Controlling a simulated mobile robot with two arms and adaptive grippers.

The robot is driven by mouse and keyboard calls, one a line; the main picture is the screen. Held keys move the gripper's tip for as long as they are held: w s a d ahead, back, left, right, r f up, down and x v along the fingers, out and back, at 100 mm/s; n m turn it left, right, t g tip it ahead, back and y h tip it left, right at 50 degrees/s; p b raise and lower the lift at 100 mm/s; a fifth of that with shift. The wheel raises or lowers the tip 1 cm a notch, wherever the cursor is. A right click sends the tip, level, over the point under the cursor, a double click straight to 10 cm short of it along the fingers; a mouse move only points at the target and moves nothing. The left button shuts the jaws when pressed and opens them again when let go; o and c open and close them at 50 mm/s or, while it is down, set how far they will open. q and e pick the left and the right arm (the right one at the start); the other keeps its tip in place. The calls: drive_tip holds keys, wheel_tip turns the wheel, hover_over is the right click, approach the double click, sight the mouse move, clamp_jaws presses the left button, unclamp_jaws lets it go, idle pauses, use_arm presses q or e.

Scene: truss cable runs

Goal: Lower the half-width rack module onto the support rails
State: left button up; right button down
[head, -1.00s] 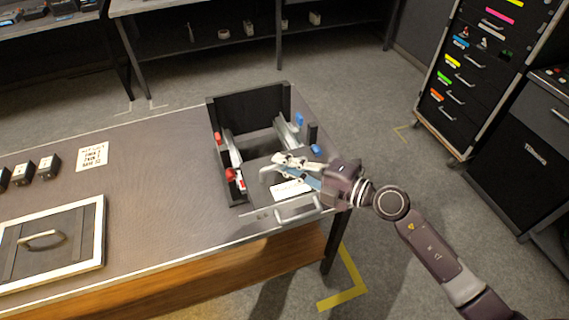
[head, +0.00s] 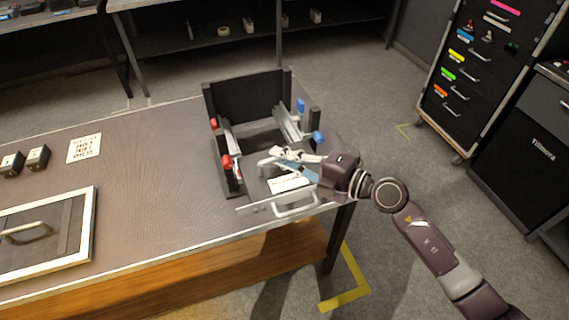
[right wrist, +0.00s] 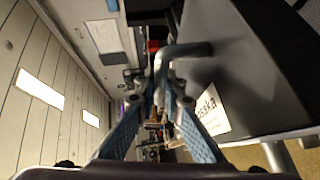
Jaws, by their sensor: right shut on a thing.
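The half-width rack module (head: 253,206) is a dark box with a pale front edge, handles and a white label. It is at the front of a black open frame (head: 250,98) on the bench. Two pale support rails run inside the frame, a left rail (head: 232,142) and a right rail (head: 287,127). My right gripper (head: 284,157) is shut on the module's rear handle. In the right wrist view its blue fingers (right wrist: 160,95) close around the grey handle (right wrist: 178,52) above the module's dark top. Whether the module touches the rails is hidden. My left gripper is out of view.
Red knobs (head: 227,161) line the frame's left side and blue knobs (head: 318,138) its right. A framed panel with a handle (head: 45,240), small black blocks (head: 37,157) and a printed card (head: 84,148) lie left. The bench between is clear. A drawer cabinet (head: 478,80) stands right.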

drive_tip(key=shift+w+a+b, duration=0.25)
drive_tip(key=shift+w+b, duration=0.4)
drive_tip(key=shift+w, duration=0.15)
drive_tip(key=shift+w+a+b, duration=0.3)
drive_tip(key=shift+w+b, duration=0.4)
drive_tip(key=shift+w, duration=0.15)
drive_tip(key=shift+w+a+b, duration=0.25)
drive_tip(key=shift+w+b, duration=0.4)
drive_tip(key=shift+w, duration=0.15)
drive_tip(key=shift+w+a+r, duration=0.1)
drive_tip(key=shift+w+r, duration=0.1)
drive_tip(key=shift+w, duration=0.1)
drive_tip(key=w, duration=0.1)
drive_tip(key=w+a+p, duration=0.1)
drive_tip(key=w, duration=0.1)
drive_tip(key=shift+f, duration=0.15)
drive_tip(key=shift+s+d+f+p, duration=0.1)
drive_tip(key=shift+s+f+p, duration=0.1)
drive_tip(key=shift+p, duration=0.15)
drive_tip(key=c, duration=2)
unclamp_jaws()
drive_tip(key=shift+o, duration=0.2)
drive_tip(key=shift+s+f, duration=0.1)
drive_tip(key=shift+f, duration=0.1)
